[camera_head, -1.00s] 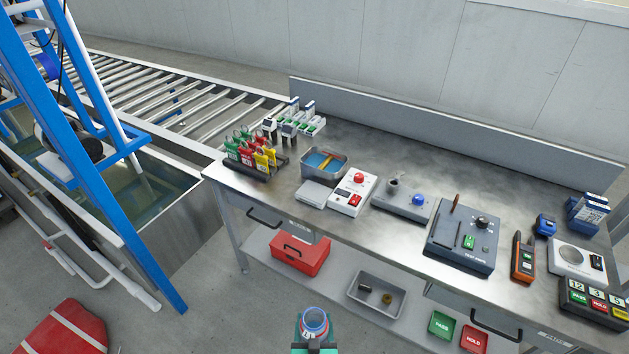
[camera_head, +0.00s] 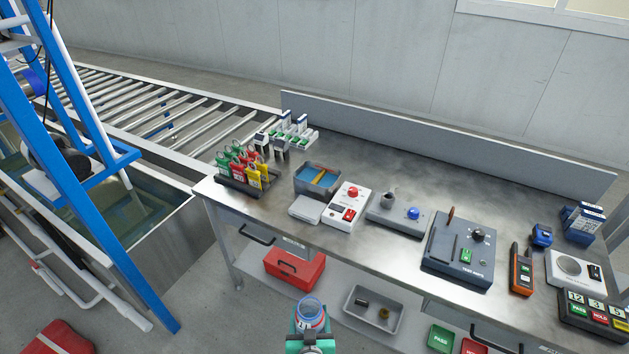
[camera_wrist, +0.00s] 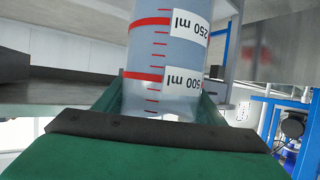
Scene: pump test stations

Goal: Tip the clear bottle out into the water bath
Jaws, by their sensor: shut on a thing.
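The clear bottle (camera_head: 311,313) is in my gripper (camera_head: 311,341), low in the middle of the head view. Its open round mouth faces up towards the head camera. In the wrist view the bottle (camera_wrist: 165,55) shows red rings and white labels reading 250 ml and 500 ml, and the green gripper (camera_wrist: 160,115) is closed around it. A large metal tank (camera_head: 172,232) holding greenish water stands at the left.
The steel bench (camera_head: 400,165) carries a tag rack (camera_head: 245,180), a white box with a red button (camera_head: 346,203) and a dark test unit (camera_head: 459,250). A red toolbox (camera_head: 295,268) and a grey tray (camera_head: 372,310) sit on its lower shelf. A blue frame (camera_head: 95,190) stands at left.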

